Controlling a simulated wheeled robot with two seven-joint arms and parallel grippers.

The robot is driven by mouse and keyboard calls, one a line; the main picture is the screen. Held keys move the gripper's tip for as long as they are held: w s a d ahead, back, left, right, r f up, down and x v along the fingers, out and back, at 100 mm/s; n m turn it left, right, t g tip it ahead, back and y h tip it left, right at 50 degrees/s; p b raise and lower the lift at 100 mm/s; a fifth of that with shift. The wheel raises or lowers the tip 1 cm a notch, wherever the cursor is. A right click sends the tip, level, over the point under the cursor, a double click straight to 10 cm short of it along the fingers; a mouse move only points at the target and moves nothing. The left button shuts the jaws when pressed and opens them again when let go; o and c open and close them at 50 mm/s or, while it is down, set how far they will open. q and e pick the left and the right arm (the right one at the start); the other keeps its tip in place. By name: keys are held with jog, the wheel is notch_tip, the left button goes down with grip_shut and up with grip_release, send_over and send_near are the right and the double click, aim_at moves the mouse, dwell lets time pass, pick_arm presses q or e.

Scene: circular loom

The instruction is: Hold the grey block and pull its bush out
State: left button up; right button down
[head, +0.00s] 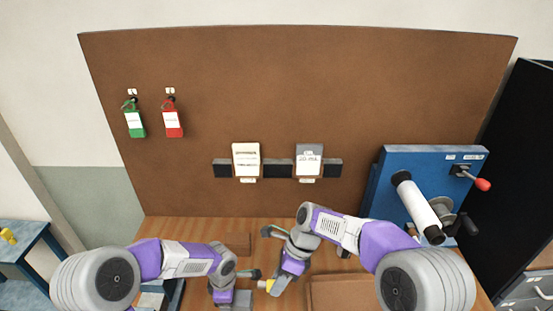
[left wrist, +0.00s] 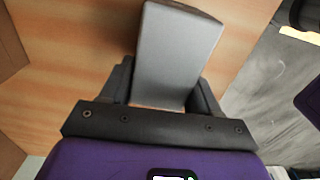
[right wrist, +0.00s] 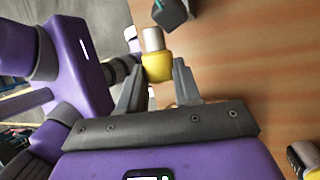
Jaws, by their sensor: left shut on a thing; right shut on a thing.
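The grey block (left wrist: 180,50) sits between the fingers of my left gripper (left wrist: 163,88), which is shut on it. In the head view the block (head: 242,299) is at the bottom, low over the bench. My right gripper (right wrist: 158,85) is shut on the yellow part of the bush (right wrist: 157,68), whose silver barrel (right wrist: 153,39) points away from the fingers. In the head view the yellow part (head: 270,285) is just right of the block. Whether the bush still touches the block is hard to tell.
The wooden bench (head: 190,229) has a brown box (head: 340,291) at right. A blue machine panel (head: 400,165) with a white roller (head: 418,205) and red-knobbed handle (head: 482,184) stands at the right. Another yellow-and-silver piece (right wrist: 306,157) shows in the right wrist view.

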jog(key=shift+r, duration=1.9)
pick_arm(q)
jog(key=o, duration=1.5)
jog(key=shift+r, duration=0.15)
